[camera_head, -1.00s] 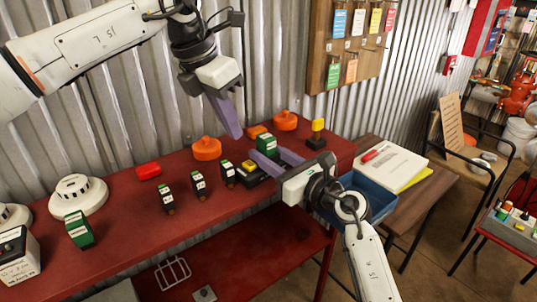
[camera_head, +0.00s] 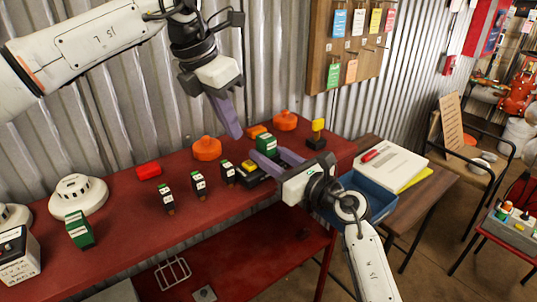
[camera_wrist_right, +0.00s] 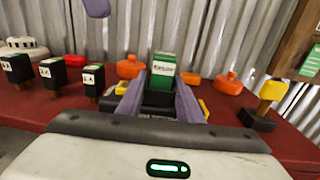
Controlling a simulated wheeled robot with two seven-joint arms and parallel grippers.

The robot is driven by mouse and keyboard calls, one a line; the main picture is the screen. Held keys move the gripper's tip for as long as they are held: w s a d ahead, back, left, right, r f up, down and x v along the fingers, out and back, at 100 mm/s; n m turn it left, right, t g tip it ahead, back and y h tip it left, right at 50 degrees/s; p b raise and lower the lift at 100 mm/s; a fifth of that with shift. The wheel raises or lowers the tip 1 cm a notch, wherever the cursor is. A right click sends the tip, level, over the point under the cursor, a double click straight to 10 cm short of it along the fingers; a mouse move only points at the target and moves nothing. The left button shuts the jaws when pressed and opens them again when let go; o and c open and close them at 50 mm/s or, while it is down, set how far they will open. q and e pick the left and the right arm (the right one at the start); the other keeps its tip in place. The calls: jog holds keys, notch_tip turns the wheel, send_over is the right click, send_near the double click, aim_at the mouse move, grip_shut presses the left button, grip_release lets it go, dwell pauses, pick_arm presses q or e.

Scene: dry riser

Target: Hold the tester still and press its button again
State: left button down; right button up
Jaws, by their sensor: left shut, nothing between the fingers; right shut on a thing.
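The tester (camera_head: 250,173) is a black box with a yellow button (camera_head: 249,165), near the right end of the red bench. A green block with a white label (camera_head: 266,146) stands upright at it; whether it is seated in it I cannot tell. My right gripper (camera_head: 270,160) is shut on the tester. In the right wrist view the black body of the tester (camera_wrist_right: 157,103) lies between the two purple fingers (camera_wrist_right: 160,100), with the green block (camera_wrist_right: 163,70) rising behind. My left gripper (camera_head: 235,130) is shut and empty, above and left of the tester, apart from it.
Several small black-and-green blocks (camera_head: 198,185) stand left of the tester. Orange domed things (camera_head: 206,149) and a yellow-topped black piece (camera_head: 317,135) sit behind and to the right. A blue tray (camera_head: 368,198) is beyond the bench's right end. The corrugated wall is close behind.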

pick_arm(q)
jog(key=shift+d+f, duration=0.1)
dwell(0.4)
jog(key=n+t+h, duration=0.1)
jog(key=n, duration=0.2)
jog(key=w+d+r+n+t+h, duration=0.1)
jog(key=n, duration=0.2)
jog(key=w+d+r+n+t+h, duration=0.1)
jog(key=n+t, duration=0.1)
jog(key=n, duration=0.1)
jog(key=shift+n, duration=0.4)
send_over(246, 171)
jog(key=shift+f, duration=4.4)
jog(key=shift+f, duration=0.15)
jog(key=shift+f, duration=0.3)
